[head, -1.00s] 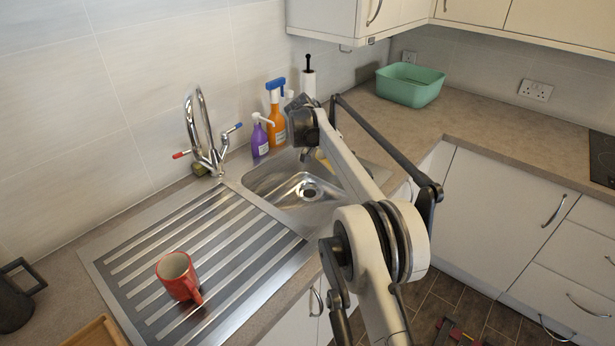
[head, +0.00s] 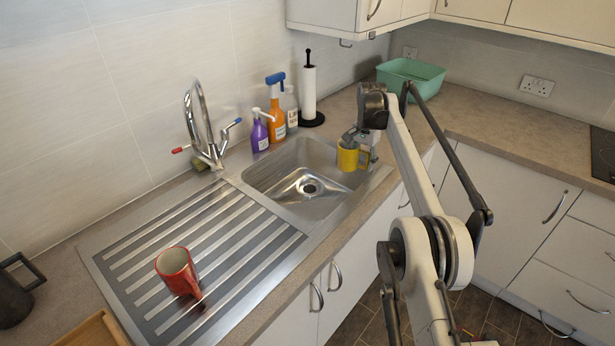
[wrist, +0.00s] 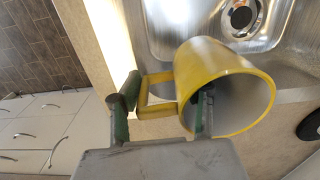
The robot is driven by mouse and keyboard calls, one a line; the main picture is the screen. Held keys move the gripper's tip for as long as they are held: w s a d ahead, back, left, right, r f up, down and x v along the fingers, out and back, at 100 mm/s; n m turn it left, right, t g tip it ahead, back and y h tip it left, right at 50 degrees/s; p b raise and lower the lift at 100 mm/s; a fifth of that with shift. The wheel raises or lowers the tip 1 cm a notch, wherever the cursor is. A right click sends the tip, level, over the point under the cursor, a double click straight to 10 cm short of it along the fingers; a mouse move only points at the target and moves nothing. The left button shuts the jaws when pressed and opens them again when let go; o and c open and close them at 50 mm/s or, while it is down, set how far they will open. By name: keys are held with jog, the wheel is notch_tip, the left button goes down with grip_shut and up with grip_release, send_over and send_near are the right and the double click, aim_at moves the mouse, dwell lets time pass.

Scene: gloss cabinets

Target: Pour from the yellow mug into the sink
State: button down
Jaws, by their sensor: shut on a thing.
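The yellow mug (head: 348,159) is at the right end of the sink basin (head: 284,188) in the head view, close to its rim. It looks roughly upright there. In the wrist view the yellow mug (wrist: 205,75) shows its open mouth and its handle; I see no contents inside. My gripper (wrist: 163,104) is shut on the mug at its handle side, with one finger inside the mouth and the other outside beyond the handle. In the head view my gripper (head: 362,143) is partly hidden by the mug and arm. The drain (wrist: 240,17) is beyond the mug.
A red mug (head: 178,271) stands on the ribbed drainer (head: 235,275). The tap (head: 205,130) rises behind the sink. Spray bottles (head: 276,110) and a paper towel holder (head: 309,95) stand along the wall. A green tub (head: 412,78) is on the right counter.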

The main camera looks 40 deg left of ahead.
aim_at(363, 151)
notch_tip(363, 151, up, 3)
jog(key=p, duration=0.3)
jog(key=shift+p, duration=0.4)
